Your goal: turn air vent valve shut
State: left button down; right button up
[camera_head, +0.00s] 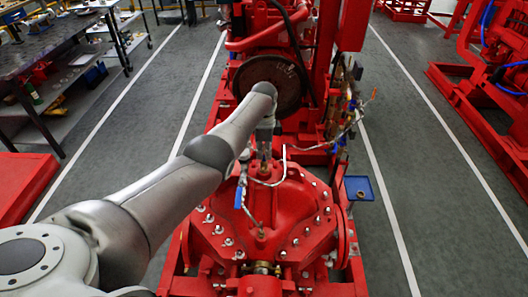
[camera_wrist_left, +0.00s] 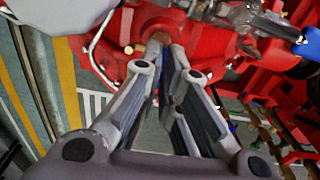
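A small valve with a blue lever (camera_head: 239,198) stands on top of the red pump casing (camera_head: 285,205), beside thin metal piping. It looks like the air vent valve. My left gripper (camera_head: 264,156) is above the casing, up and to the right of this lever in the head view, and apart from it. In the left wrist view, my left gripper (camera_wrist_left: 168,72) has its fingers spread with nothing seen held between them. A blue lever (camera_wrist_left: 308,40) shows at the right edge there, outside the fingers. My right gripper is in neither view.
A dark round wheel (camera_head: 268,84) and red engine frame stand behind the gripper. Bent metal pipes (camera_head: 283,165) run close beside it. A blue tray (camera_head: 358,188) is right of the casing. Grey floor (camera_head: 430,160) is free on both sides. A workbench (camera_head: 45,55) stands at upper left.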

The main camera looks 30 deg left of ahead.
pick_arm(q)
jog(key=shift+w+r, duration=0.1)
dwell(0.5)
jog(key=c, duration=1.7)
grip_release()
jog(key=shift+o, duration=0.2)
notch_tip(320, 180, up, 12)
